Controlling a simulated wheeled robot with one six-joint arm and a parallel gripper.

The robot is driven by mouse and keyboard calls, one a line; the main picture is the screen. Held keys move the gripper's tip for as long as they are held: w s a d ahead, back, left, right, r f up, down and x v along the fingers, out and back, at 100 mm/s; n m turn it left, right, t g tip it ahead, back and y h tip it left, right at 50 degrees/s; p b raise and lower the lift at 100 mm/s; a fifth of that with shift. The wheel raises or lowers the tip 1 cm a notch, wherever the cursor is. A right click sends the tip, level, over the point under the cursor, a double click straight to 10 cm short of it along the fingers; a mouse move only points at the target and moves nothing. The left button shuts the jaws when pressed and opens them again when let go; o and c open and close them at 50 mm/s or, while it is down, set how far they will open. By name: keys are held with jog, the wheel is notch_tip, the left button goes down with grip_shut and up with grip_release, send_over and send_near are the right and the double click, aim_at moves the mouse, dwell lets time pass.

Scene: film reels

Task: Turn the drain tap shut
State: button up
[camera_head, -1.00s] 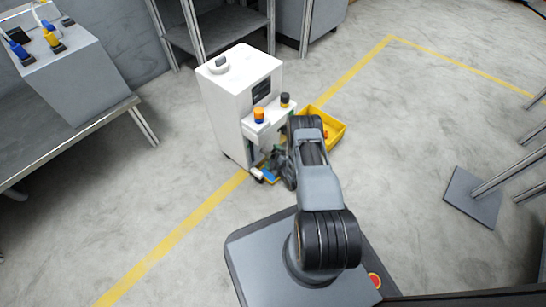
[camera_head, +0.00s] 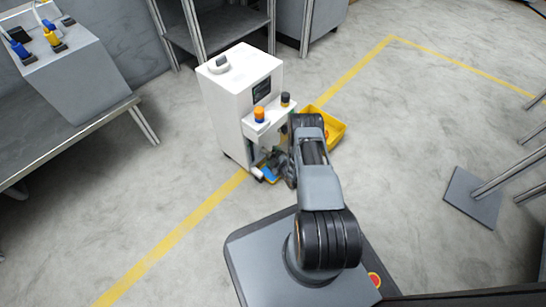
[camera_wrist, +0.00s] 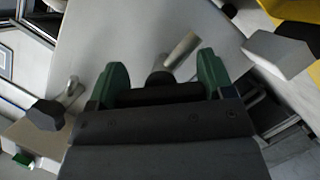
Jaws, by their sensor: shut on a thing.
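The drain tap shows in the wrist view as a grey metal stem and rod (camera_wrist: 180,54) against a white panel. My gripper (camera_wrist: 163,88) has green-padded fingers on both sides of the tap's base and is shut on it. A dark bar lies between the fingers and hides the part they grip. In the head view, my gripper (camera_head: 279,165) is low at the front of the white machine (camera_head: 225,105). My arm covers most of it there, and the tap cannot be made out.
An orange-topped knob (camera_head: 259,115) and a dark knob (camera_head: 285,100) stand on the machine's ledge, above my gripper. A yellow bin (camera_head: 335,126) is on the floor at right. Another dark fitting with a bent metal rod (camera_wrist: 70,92) is left of my fingers.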

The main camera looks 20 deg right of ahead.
jog(key=m+y, duration=0.1)
jog(key=m, duration=0.1)
jog(key=m+g, duration=0.1)
jog(key=shift+s+a+f+m+g+y, duration=0.1)
jog(key=shift+f+m+g+y, duration=0.05)
jog(key=shift+m+g+y, duration=0.2)
jog(key=shift+s+a+f+m+g+y, duration=0.1)
jog(key=shift+m+g+y, duration=0.35)
jog(key=shift+m+y, duration=0.65)
jog(key=shift+m, duration=0.45)
jog(key=o, duration=0.9)
